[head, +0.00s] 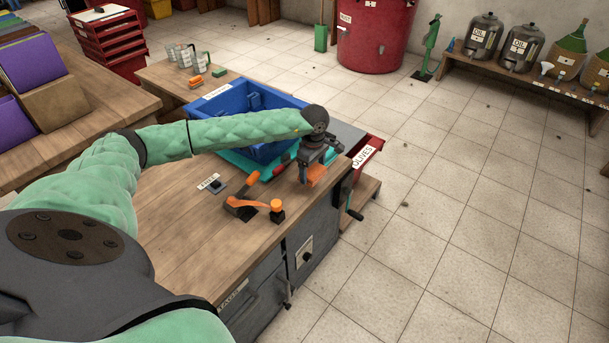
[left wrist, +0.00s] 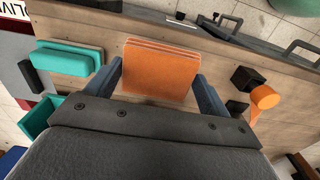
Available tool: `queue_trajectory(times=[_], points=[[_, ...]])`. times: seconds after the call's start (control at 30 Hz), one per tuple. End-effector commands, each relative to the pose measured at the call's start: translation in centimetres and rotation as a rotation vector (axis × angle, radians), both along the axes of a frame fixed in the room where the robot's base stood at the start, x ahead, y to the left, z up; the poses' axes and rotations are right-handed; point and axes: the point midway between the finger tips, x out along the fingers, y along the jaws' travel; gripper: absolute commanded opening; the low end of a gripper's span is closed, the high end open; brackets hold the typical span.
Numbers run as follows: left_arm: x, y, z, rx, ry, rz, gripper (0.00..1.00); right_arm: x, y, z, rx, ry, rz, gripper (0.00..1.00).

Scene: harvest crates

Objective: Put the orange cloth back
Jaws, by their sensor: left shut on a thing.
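The orange cloth (head: 317,175) is a folded, flat-edged bundle near the right end of the wooden workbench. In the left wrist view the cloth (left wrist: 158,72) sits between the two fingers of my left gripper (left wrist: 160,86), one on each side. My left gripper (head: 310,167) points down in the head view and is shut on the cloth. I cannot tell whether the cloth's underside touches the bench top. My right gripper is not in view.
A blue crate (head: 212,108) stands behind my left arm. A red crate labelled OLIVES (head: 374,143) is beyond the bench edge. An orange-handled tool (head: 240,204) and an orange knob on a black base (head: 277,215) are nearby. A teal block (left wrist: 64,60) lies left of the cloth.

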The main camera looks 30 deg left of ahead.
Motion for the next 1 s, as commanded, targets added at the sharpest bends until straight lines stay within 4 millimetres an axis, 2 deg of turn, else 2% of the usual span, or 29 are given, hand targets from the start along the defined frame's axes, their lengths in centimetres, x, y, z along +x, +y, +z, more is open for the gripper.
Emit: queue_trajectory(times=[0.13,0.3,0.43,0.57,0.7,1.0], points=[[0.0,2.2,-1.2,0.001,0.002,0.002,0.60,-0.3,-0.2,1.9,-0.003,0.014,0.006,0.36],[0.0,3.2,-1.9,0.000,0.000,0.000,0.60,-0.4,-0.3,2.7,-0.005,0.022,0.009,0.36],[0.0,3.3,-2.6,-0.001,0.002,0.000,0.60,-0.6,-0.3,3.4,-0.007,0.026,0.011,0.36],[0.0,3.2,-4.1,-0.002,0.001,0.000,0.60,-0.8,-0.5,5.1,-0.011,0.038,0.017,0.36],[0.0,3.3,-5.5,0.000,0.000,0.001,0.60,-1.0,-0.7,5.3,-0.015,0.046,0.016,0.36],[0.0,3.2,-5.6,0.000,0.000,0.000,0.60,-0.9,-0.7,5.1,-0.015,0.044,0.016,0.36]])
